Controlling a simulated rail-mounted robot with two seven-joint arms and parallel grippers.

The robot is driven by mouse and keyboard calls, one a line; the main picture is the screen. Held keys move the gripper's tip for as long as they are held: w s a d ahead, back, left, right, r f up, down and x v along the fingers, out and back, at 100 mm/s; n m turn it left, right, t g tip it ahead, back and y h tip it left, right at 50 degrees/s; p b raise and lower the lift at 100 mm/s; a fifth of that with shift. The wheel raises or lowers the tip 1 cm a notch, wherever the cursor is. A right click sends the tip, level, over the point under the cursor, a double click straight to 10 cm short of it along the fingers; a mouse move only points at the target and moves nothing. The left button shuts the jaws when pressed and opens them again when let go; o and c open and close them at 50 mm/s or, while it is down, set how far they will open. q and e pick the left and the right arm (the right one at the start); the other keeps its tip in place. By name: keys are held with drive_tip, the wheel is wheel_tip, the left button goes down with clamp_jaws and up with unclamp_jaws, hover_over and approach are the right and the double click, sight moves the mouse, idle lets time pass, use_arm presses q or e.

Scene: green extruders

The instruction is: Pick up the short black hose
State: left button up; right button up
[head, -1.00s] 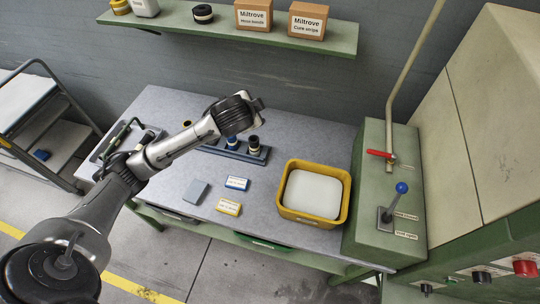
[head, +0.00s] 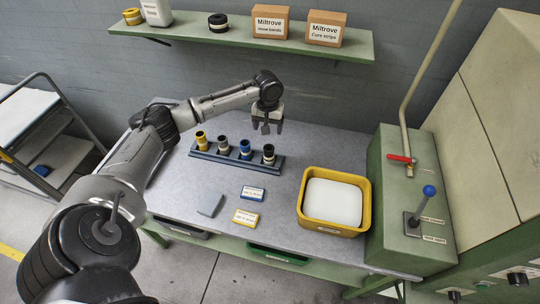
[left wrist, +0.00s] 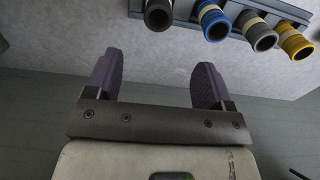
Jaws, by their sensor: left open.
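A blue-grey rack (head: 228,159) on the grey bench holds a row of short upright hoses, each with a pale band. The black hose (head: 268,154) stands at the rack's right end. Left of it are a blue hose (head: 245,149), a dark grey hose (head: 223,144) and a yellow hose (head: 201,140). My left gripper (head: 271,129) is open and empty, pointing down above the bench just behind the black hose. In the left wrist view, the black hose (left wrist: 158,15) is at the top, ahead of the open fingers (left wrist: 158,62) and apart from them. My right gripper is out of view.
A yellow bin (head: 362,207) with a white block inside stands at the bench's right, beside a green machine (head: 388,235) with a blue-knobbed lever. Small labelled blocks (head: 246,217) lie in front of the rack. A shelf (head: 190,33) with boxes hangs behind.

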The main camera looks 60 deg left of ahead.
sight(269, 149)
use_arm(q)
wheel_tip(269, 149, down, 13)
drive_tip(key=shift+d+r+b, duration=0.15)
drive_tip(key=shift+r+b, duration=0.05)
drive_tip(key=shift+b, duration=0.3)
drive_tip(key=shift+c, duration=0.2)
drive_tip(key=c, duration=1.1)
drive_tip(key=shift+r, duration=0.1)
